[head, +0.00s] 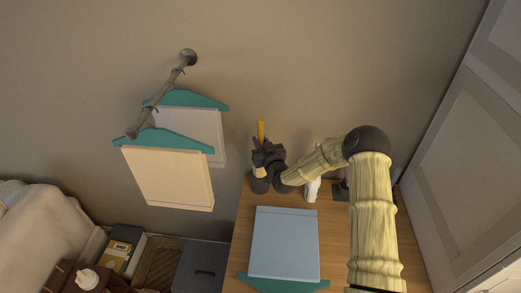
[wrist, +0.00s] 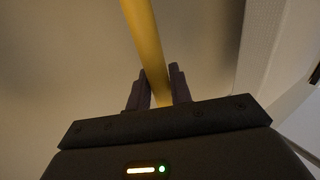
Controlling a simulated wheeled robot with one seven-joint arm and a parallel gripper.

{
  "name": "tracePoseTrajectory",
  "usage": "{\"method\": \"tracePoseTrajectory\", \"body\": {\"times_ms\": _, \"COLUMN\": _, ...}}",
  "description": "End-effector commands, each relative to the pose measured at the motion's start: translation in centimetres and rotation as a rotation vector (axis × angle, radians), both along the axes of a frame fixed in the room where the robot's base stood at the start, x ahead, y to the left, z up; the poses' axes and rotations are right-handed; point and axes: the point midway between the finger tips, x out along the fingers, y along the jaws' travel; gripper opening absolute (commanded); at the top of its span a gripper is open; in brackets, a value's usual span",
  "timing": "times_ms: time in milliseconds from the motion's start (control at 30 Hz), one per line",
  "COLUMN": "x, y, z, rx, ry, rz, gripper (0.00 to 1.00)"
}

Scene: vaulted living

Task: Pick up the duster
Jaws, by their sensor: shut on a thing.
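The duster shows as a yellow handle (head: 261,130) sticking up above my gripper (head: 266,157) in the head view. In the wrist view the yellow handle (wrist: 144,40) runs down between the two dark fingers of my gripper (wrist: 158,92), which is shut on it. A pale tan piece shows just below the gripper in the head view; I cannot tell whether it belongs to the duster. The gripper is over the back left of the wooden top, near the wall. The rest of the duster is hidden by the gripper.
The wooden top (head: 243,226) holds a folded light-blue garment (head: 284,243) on a teal hanger and a white bottle (head: 313,189) close to my arm. Two hung garments, one cream (head: 170,178), are left on a wall rod (head: 163,92). A panelled door (head: 465,150) stands right.

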Motion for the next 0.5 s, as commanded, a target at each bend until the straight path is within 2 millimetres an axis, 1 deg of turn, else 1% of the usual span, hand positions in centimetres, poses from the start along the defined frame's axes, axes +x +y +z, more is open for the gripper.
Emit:
{"method": "tracePoseTrajectory", "body": {"times_ms": 167, "x": 0.1, "y": 0.0, "z": 1.5, "rx": 0.0, "ry": -0.004, "rz": 0.001, "gripper": 0.0}}
{"method": "tracePoseTrajectory", "body": {"times_ms": 267, "x": 0.0, "y": 0.0, "z": 3.0, "rx": 0.0, "ry": -0.005, "rz": 0.0, "gripper": 0.0}}
{"method": "tracePoseTrajectory", "body": {"times_ms": 500, "x": 0.0, "y": 0.0, "z": 7.6, "rx": -0.001, "ry": -0.007, "rz": 0.0, "gripper": 0.0}}
